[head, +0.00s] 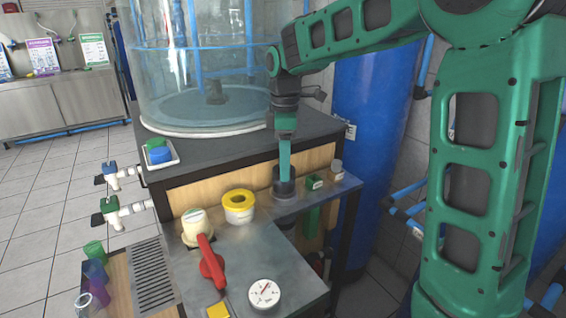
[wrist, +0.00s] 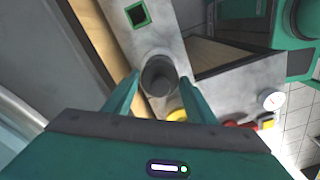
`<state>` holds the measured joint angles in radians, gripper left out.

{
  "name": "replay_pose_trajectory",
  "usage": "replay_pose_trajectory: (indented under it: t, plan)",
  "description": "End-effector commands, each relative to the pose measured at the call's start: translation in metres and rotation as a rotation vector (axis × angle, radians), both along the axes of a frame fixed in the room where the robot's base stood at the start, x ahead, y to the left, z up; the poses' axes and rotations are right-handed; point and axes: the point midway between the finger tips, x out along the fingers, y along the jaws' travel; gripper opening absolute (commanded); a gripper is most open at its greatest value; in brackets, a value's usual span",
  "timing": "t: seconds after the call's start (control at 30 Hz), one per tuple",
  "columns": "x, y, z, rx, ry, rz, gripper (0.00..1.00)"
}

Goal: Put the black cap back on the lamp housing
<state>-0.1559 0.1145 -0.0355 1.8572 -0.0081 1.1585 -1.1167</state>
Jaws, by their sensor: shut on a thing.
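The black cap (head: 284,172) is a dark round piece at the lower end of my gripper (head: 285,160). My gripper points straight down, with its green fingers on either side of the cap. In the wrist view the cap (wrist: 158,74) shows as a dark disc between the fingertips of my gripper (wrist: 160,80). Directly below it, a dark grey cylinder, which looks like the lamp housing (head: 285,196), stands upright on the narrow grey shelf. The cap is in line with it. I cannot tell whether the cap is seated or just above it.
A small green square fitting (head: 314,182) and a grey knob (head: 336,166) stand right of the cylinder. A yellow-rimmed white pot (head: 238,205), a red-handled valve (head: 210,262) and a gauge (head: 263,294) are on the lower left panel. A clear tank (head: 205,70) rises behind.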

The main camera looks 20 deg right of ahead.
Motion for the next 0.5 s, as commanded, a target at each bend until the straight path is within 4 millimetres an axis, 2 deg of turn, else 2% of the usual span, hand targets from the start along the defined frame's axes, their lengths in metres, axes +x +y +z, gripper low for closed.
replay_pose_trajectory:
  t: [0.5]
  plan:
    - [-0.0006,-0.0001,-0.0071,-0.001,0.001,0.000,0.29]
